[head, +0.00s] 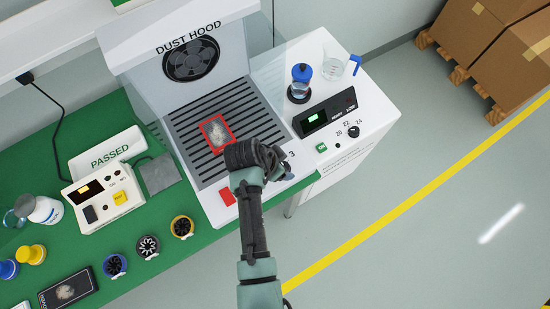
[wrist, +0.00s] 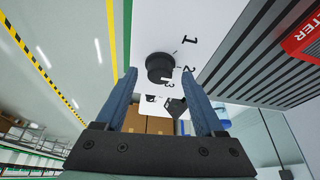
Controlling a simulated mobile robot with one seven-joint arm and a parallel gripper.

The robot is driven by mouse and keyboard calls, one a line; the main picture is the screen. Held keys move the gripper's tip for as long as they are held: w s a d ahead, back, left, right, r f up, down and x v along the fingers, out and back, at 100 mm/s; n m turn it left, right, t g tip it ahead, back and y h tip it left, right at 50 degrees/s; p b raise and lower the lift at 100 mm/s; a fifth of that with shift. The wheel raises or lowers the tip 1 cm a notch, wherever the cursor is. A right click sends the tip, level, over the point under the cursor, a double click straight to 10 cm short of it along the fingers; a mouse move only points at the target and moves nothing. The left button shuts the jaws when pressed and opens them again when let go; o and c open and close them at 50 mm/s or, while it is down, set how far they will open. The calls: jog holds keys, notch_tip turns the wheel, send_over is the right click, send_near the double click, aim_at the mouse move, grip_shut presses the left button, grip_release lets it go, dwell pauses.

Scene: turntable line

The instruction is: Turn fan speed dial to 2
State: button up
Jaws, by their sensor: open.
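The fan speed dial (wrist: 160,66) is a round black knob on a white panel in the wrist view, with the numerals 1, 2 and 3 printed beside it. I cannot tell which numeral it points to. My gripper (wrist: 159,76) is open, its two blue fingers either side of the dial in that picture; contact cannot be made out. In the head view my gripper (head: 287,176) is at the front right of the dust hood (head: 190,100). It hides the dial there; only a 3 shows beside it.
A red-framed dusty filter (head: 232,125) lies on the hood's slotted bed. A red button (head: 227,195) is left of my arm. To the right stand a hotplate unit (head: 365,118) with a blue-capped bottle (head: 302,74) and a glass beaker (head: 333,67). The floor at front right is clear.

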jog(key=b+v, duration=0.1)
jog(key=v, duration=1.1)
jog(key=shift+r, duration=0.3)
jog(key=w+r+n+t+y+b, duration=0.15)
jog(key=w+r+t, duration=0.55)
jog(key=r, duration=0.7)
jog(key=w+r+n+t+y+b, duration=0.1)
jog(key=w+r+n+t, duration=0.25)
jog(key=w+r, duration=0.7)
jog(key=s+d+r+n+t, duration=0.1)
jog(key=s+r+t, duration=0.25)
jog(key=r, duration=0.75)
jog(key=s+d+r+n+t, duration=0.15)
jog(key=r+t, duration=0.25)
jog(key=r, duration=0.6)
jog(key=s+d+r+n+t, duration=0.2)
jog(key=s+r+t, duration=0.4)
jog(key=s+r, duration=0.4)
notch_tip(320, 180, up, 3)
jog(key=shift+s+r+y+b, duration=0.2)
jog(key=shift+r+y+b, duration=0.05)
jog(key=shift+y+b, duration=0.2)
